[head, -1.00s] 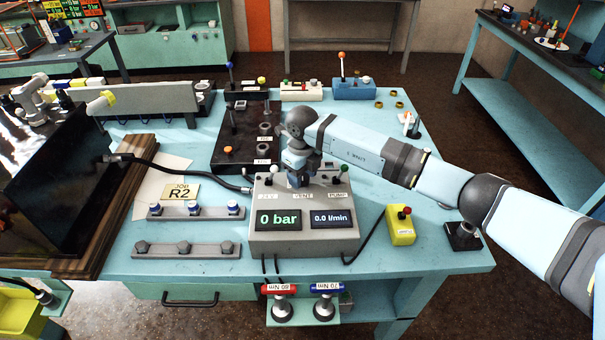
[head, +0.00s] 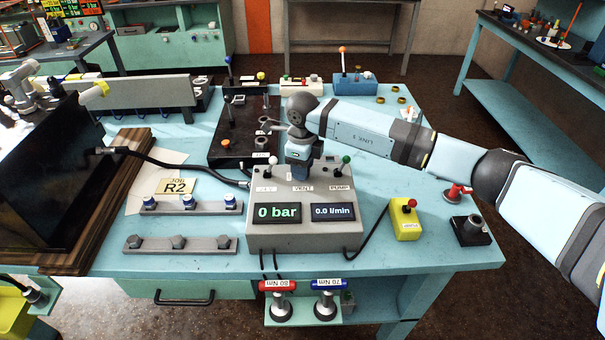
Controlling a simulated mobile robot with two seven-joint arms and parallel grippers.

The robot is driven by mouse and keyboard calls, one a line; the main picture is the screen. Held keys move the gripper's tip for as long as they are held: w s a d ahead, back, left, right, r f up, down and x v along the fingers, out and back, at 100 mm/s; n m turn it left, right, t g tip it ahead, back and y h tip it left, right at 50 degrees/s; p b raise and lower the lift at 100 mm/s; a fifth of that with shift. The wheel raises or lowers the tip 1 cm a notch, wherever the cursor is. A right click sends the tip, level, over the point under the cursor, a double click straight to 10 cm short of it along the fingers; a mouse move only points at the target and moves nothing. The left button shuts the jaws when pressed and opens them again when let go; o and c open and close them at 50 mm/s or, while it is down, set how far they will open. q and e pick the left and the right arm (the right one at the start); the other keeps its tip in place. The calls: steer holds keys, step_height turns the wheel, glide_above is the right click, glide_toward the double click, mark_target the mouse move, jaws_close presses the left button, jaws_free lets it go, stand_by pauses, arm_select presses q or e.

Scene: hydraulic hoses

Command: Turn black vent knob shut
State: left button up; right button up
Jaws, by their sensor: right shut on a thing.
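The grey control box (head: 345,237) stands on the light blue table, with a "VENT" label (head: 303,189) on its top. My right gripper (head: 300,174) points down onto the box top just behind that label. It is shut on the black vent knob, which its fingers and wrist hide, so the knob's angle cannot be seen. The pressure display (head: 277,212) reads 0 bar and the flow display (head: 333,212) reads 0.0 l/min. My left gripper is not in view.
A white-tipped lever (head: 268,171) and a green-tipped pump lever (head: 345,163) flank my right gripper closely. A black hose (head: 165,160) meets the box's left side. A yellow box with a red button (head: 407,221) stands to the right.

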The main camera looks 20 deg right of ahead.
steer(key=n+b, duration=0.3)
steer(key=shift+f+n, duration=0.15)
steer(key=shift+n, duration=0.25)
steer(key=n+b, duration=0.3)
steer(key=shift+n, duration=0.3)
steer(key=n+b, duration=0.3)
steer(key=shift+n, duration=0.5)
steer(key=shift+n+b, duration=0.5)
steer(key=shift+n, duration=0.2)
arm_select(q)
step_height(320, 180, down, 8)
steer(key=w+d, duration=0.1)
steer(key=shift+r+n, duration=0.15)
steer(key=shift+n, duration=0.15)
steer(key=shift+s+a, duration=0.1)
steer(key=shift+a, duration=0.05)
arm_select(e)
steer(key=shift+r+n, duration=0.25)
steer(key=shift+n, duration=0.05)
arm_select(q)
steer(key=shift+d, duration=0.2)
arm_select(e)
steer(key=o, duration=0.9)
